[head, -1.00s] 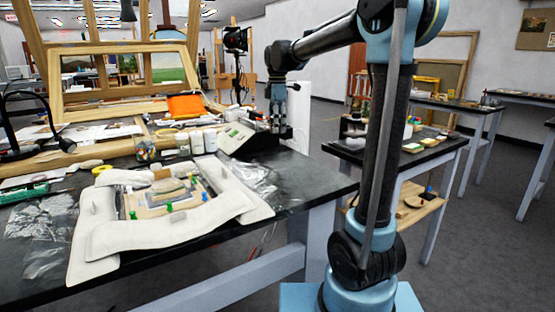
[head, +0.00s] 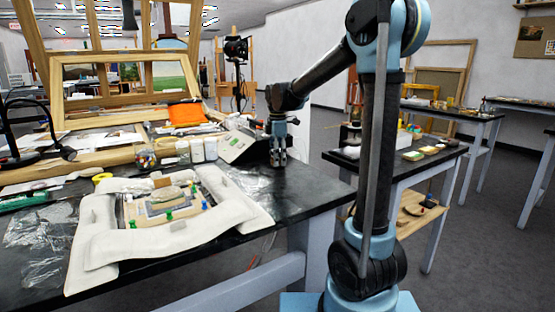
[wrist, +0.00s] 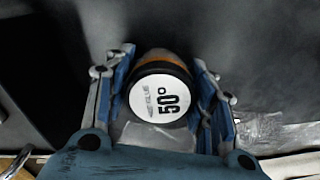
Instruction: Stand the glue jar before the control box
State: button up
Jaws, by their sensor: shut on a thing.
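The glue jar (wrist: 160,92) shows from above in the wrist view, with a white round lid marked "50°", a black rim and an amber body. My gripper (wrist: 163,70) is shut on it, with a blue finger on each side. In the head view my gripper (head: 278,160) points down over the black tabletop, just right of the control box (head: 238,144). The control box is pale, with a sloped face and a small green display. The fingers mostly hide the jar in the head view. I cannot tell whether its base touches the table.
White padded weights (head: 170,228) surround a small picture with green pins at the front of the table (head: 300,190). White-lidded jars (head: 204,150) stand left of the control box. Crumpled clear film (head: 242,182) lies in front of it. Bare black tabletop extends to the right.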

jog(key=o, duration=1.3)
notch_tip(320, 180, up, 12)
jog(key=shift+r, duration=0.1)
